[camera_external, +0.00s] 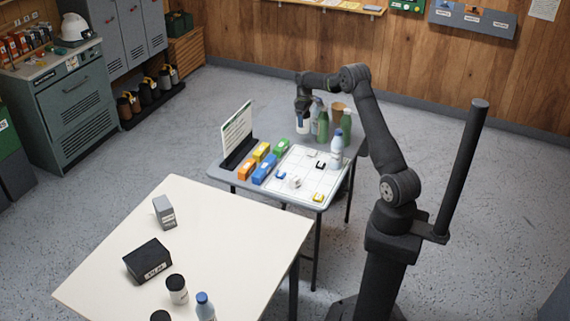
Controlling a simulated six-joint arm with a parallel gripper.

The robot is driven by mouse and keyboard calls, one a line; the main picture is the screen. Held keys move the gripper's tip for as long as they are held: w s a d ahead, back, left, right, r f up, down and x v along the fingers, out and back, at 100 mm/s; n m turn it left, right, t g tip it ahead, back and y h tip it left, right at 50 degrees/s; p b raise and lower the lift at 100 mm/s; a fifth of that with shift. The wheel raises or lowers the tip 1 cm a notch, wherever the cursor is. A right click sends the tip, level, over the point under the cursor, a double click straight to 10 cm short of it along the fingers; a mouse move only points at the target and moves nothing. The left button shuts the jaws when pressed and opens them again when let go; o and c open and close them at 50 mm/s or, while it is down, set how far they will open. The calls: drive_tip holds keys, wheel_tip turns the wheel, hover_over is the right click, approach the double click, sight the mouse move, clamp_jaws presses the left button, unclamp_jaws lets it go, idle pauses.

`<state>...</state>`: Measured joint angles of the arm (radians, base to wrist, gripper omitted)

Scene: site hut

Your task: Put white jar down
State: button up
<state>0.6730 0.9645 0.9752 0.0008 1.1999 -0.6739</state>
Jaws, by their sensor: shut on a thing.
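A white jar with a black lid (177,291) stands apart on the cream table in front.
Green bottles (323,126), a brown cup (338,109) and a blue-capped white bottle (337,150) stand right of my gripper. A gridded white board (305,165) holds several small pieces. Coloured blocks (264,168) and an upright sign (237,131) are at left.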

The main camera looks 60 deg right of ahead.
sight(303, 128)
wheel_tip(303, 128, down, 9)
drive_tip(key=shift+f, duration=0.1)
idle(0.3)
drive_tip(key=shift+f, duration=0.15)
drive_tip(key=o, duration=1.2)
wheel_tip(303, 128, up, 12)
drive_tip(key=shift+r, duration=0.15)
wheel_tip(303, 128, down, 12)
drive_tip(key=shift+f, duration=0.15)
drive_tip(key=shift+r, duration=1.9)
